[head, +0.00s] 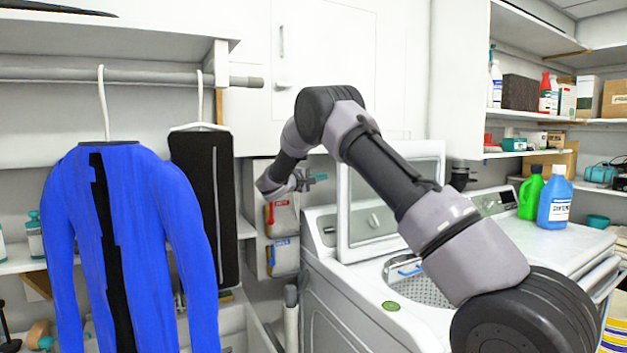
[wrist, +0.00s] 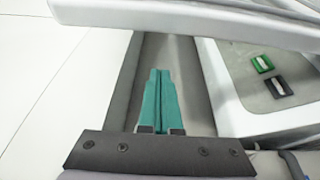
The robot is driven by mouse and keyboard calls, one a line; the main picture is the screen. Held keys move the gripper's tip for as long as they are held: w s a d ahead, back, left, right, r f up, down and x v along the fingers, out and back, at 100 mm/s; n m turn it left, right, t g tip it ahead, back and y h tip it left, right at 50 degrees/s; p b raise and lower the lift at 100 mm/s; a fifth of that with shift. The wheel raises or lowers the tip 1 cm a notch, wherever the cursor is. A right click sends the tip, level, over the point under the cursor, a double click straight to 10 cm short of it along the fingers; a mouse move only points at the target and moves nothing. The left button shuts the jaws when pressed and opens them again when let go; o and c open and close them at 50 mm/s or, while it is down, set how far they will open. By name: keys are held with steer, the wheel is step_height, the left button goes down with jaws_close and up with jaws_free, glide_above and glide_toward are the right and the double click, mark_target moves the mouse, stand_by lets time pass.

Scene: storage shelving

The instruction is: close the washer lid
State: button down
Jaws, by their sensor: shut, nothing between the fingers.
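The washer (head: 340,283) is white, with its drum opening showing in the head view. Its lid (head: 343,222) stands raised, close to upright, a white frame around a window; my arm crosses in front of part of it. My gripper (head: 318,177) is left of the lid's upper left edge in the head view, teal fingers pointing right, with a small gap in the picture. In the wrist view the fingers (wrist: 160,74) are together and empty. A white edge, apparently the lid (wrist: 190,18), crosses the top there; contact cannot be told.
A blue garment (head: 135,230) and a dark one (head: 208,200) hang at left. Red and blue packets (head: 284,218) are on the wall behind my gripper. A green bottle (head: 531,193) and a blue bottle (head: 555,199) stand on the surface at right.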

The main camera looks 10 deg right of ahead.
steer(key=d, duration=0.1)
steer(key=s+d, duration=0.2)
steer(key=shift+d, duration=0.4)
